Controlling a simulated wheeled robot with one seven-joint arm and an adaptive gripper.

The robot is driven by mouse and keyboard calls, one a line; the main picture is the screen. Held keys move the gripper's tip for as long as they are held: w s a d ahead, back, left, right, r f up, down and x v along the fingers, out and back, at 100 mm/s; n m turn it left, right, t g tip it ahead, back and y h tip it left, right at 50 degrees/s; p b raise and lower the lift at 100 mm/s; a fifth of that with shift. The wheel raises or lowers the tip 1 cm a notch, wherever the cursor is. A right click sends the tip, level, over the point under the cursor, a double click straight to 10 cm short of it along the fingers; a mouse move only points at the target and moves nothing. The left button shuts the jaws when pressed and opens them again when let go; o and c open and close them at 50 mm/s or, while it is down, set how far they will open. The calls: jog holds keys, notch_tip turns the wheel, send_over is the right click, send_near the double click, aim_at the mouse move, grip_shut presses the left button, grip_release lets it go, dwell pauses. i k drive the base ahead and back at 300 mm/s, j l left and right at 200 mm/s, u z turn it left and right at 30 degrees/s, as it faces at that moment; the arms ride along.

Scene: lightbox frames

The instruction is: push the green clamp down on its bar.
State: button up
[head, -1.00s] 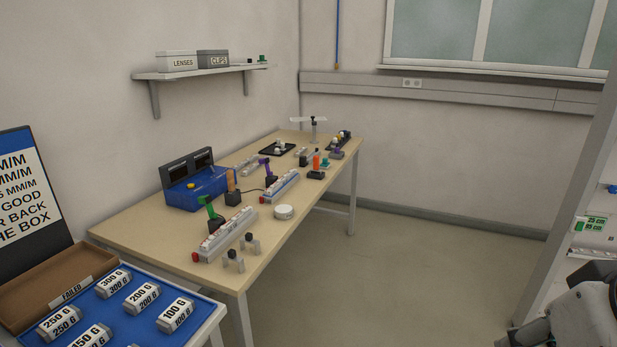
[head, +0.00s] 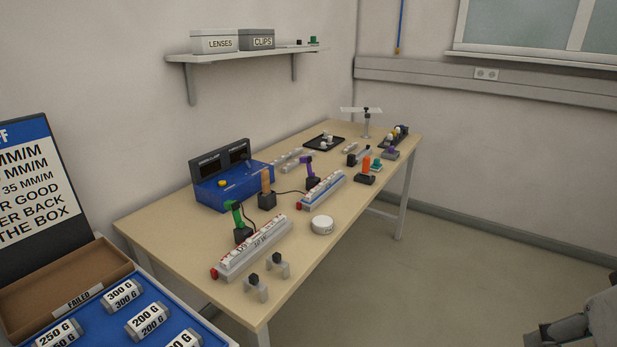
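Several green things are in the head view, and I cannot tell for sure which is the green clamp. A green upright piece (head: 234,213) rises from a black base beside the front white rail (head: 254,250). A small green piece (head: 376,162) sits on a dark block farther back, near an orange one. A small green item (head: 313,41) is on the wall shelf. No clear bar under a green clamp can be made out at this size. Part of my arm shows at the bottom right corner; my gripper's fingers are not visible.
The wooden table (head: 160,222) also holds a blue box (head: 232,188), a white round puck (head: 321,225), a second rail (head: 323,190) and small grey stands (head: 278,265). A blue tray (head: 95,325) of weights is at lower left. Floor right of the table is clear.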

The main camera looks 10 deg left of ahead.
aim_at(234, 206)
jog(key=i+j+u, duration=0.1)
jog(key=u, duration=0.3)
jog(key=i+u, duration=0.4)
jog(key=i+l+u, duration=0.1)
jog(key=u, duration=0.35)
jog(key=i+u, duration=0.35)
jog(key=i, duration=0.1)
